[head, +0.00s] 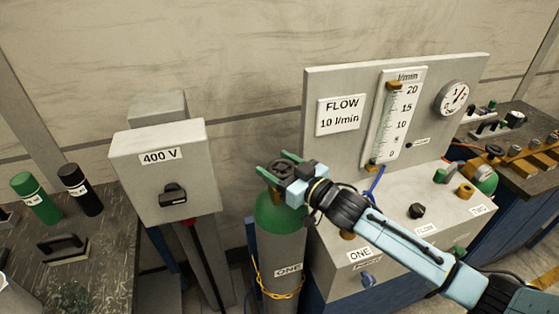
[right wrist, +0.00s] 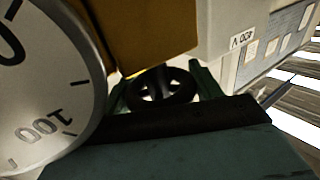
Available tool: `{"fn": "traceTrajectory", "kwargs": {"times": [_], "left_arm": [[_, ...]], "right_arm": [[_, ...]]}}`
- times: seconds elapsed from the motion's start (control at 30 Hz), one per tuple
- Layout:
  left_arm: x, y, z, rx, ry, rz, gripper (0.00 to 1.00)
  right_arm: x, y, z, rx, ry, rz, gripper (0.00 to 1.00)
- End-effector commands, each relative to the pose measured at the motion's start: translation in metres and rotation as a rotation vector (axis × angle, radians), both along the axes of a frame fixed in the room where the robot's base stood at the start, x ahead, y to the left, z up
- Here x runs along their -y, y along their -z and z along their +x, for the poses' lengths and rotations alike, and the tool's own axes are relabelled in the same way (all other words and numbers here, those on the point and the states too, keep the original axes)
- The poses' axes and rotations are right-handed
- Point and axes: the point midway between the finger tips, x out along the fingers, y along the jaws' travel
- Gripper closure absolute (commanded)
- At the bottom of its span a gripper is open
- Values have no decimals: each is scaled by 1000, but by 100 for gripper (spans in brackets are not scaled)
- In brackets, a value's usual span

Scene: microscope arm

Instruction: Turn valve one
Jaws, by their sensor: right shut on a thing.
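The green-topped grey cylinder labelled ONE (head: 280,243) stands upright at the centre of the head view. Its valve is a dark spoked handwheel (head: 283,169) at the top, which also shows in the right wrist view (right wrist: 160,86). My right gripper (head: 272,161) comes in from the right, with its green fingers on either side of the handwheel. It is shut on the wheel. The right wrist view shows a finger at each side of the wheel. My left gripper is not in view.
A brass body (right wrist: 145,35) and a round gauge (right wrist: 45,90) sit close to the right gripper. A 400 V switch box (head: 160,170) stands left of the cylinder. The flow panel (head: 345,160) stands behind the arm, above a grey console (head: 325,270) at right.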

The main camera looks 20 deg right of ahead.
Motion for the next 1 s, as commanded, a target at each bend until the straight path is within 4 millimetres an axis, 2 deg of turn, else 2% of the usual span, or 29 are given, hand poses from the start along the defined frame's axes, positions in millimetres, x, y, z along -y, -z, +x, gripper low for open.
{"fn": "traceTrajectory", "kwargs": {"times": [0.1, 0.5, 0.97, 1.0], "left_arm": [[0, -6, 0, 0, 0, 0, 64], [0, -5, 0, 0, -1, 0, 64], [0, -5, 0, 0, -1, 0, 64], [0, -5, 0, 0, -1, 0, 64]], "right_arm": [[0, -3, 0, 5, -85, -7, 59], [-3, -2, -1, 6, -286, 1, 59], [-2, 0, -3, 0, -314, 4, 59], [-2, 0, -3, 0, -314, 4, 32]]}}
